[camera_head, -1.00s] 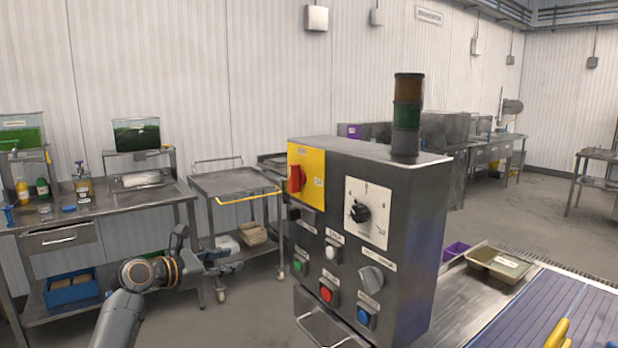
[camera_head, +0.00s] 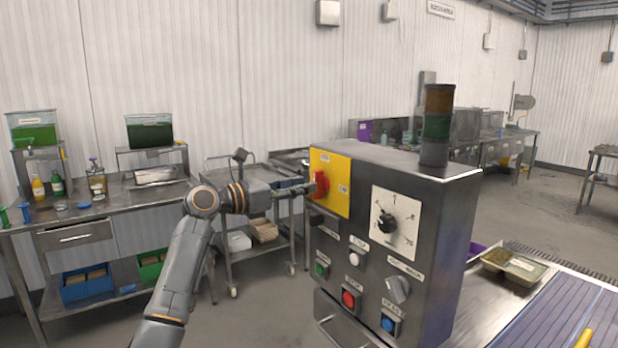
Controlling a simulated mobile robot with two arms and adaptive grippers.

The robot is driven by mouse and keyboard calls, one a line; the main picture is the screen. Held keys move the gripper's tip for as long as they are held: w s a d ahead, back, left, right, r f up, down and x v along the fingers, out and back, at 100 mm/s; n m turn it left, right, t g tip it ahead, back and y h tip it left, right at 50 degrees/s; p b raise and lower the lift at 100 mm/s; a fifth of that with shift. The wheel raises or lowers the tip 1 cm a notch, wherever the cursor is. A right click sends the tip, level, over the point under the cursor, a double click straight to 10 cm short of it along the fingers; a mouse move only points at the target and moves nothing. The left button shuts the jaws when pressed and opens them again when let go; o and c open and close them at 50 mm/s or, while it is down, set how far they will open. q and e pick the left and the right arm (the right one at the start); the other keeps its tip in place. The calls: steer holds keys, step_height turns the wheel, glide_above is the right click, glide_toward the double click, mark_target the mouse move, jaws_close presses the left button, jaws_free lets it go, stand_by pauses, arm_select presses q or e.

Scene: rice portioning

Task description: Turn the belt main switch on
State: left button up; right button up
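The belt main switch is a red rotary handle (camera_head: 320,186) on a yellow plate (camera_head: 334,180), at the upper left of the steel control box (camera_head: 400,230). The red handle stands roughly upright. My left gripper (camera_head: 309,189) has its tips at the left side of the red handle, very close or touching; I cannot tell which. Its fingers are small and seen end-on, so their opening is unclear. My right gripper is not in view.
The box also carries a black dial (camera_head: 388,222), a grey selector (camera_head: 397,289) and several push buttons. A stack light (camera_head: 437,125) stands on top. A steel cart (camera_head: 250,176) is behind my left arm. The conveyor belt (camera_head: 555,318) is at the lower right.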

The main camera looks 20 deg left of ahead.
mark_target(318, 184)
arm_select(q)
steer(key=x, duration=0.3)
steer(key=shift+p, duration=0.3)
steer(key=shift+c, duration=0.4)
jaws_close()
steer(key=shift+s, duration=0.1)
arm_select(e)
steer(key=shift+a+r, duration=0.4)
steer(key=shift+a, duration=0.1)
